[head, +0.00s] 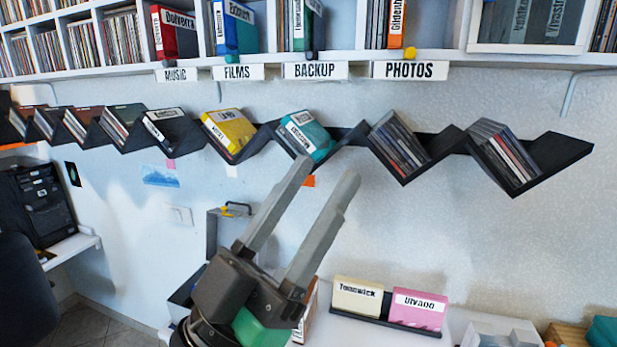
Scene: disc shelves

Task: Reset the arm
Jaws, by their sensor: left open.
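My left gripper (324,178) rises from the bottom of the head view. Its two long grey fingers are parallel, well apart and point up toward the zigzag shelf. Nothing is between them. In the picture the fingertips reach just below the teal disc case (307,133) in the shelf; I cannot tell how close they are in depth. A yellow case (230,129) lies in the slot to its left. My right gripper is not in the view.
The black zigzag wall shelf (563,156) holds several tilted cases. Above it are labelled compartments, including PHOTOS (410,70). Below right, a dark holder (388,322) carries a cream case (357,297) and a pink case (418,310). The wall right of the gripper is clear.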

